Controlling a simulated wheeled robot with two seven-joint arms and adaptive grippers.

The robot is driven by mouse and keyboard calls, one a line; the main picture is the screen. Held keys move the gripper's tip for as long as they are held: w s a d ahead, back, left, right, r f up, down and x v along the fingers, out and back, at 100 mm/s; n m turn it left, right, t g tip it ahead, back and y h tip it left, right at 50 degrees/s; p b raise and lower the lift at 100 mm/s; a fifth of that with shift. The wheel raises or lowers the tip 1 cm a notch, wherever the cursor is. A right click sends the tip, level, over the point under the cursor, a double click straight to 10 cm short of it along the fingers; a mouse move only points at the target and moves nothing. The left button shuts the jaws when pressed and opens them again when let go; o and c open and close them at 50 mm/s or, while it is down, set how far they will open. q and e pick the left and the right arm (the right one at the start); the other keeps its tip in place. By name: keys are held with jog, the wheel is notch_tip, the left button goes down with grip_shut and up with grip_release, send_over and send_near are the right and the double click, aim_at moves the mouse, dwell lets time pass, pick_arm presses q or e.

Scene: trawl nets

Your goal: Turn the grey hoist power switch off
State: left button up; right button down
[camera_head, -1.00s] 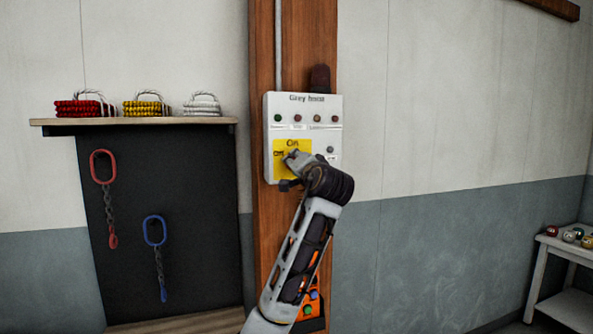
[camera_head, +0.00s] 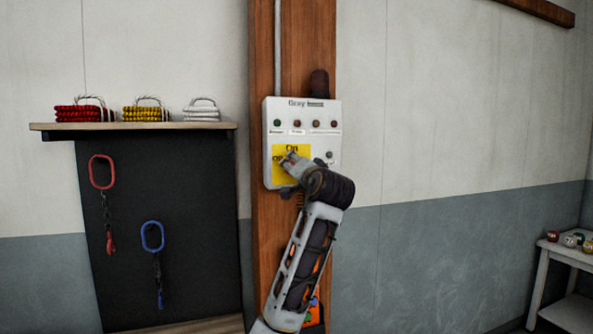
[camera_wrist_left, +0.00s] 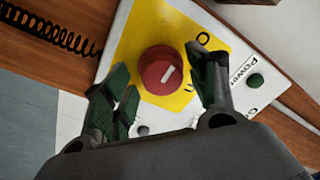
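The grey hoist control box (camera_head: 268,150) is a pale panel on the wooden post, with a yellow plate (camera_head: 279,178) on its lower left. In the left wrist view, the switch is a round red knob (camera_wrist_left: 160,72) with a white pointer mark, on the yellow plate (camera_wrist_left: 135,38). My left gripper (camera_wrist_left: 160,62) is open, one finger on either side of the knob, with visible gaps to it. In the head view my left gripper (camera_head: 289,163) is in front of the plate and hides the knob. My right gripper is not in view.
Several small lamps (camera_head: 297,124) line the box's upper part, and a dark fixture (camera_head: 319,83) is above it. A coiled cable (camera_wrist_left: 55,32) runs beside the box. A shelf (camera_head: 135,126) with rope coils is at left, a small table (camera_head: 565,252) at right.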

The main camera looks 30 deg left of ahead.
pick_arm(q)
jog(key=shift+s+d, duration=0.1)
jog(key=v, duration=1.1)
jog(key=shift+s+d, duration=0.25)
jog(key=shift+d, duration=0.05)
dwell(0.6)
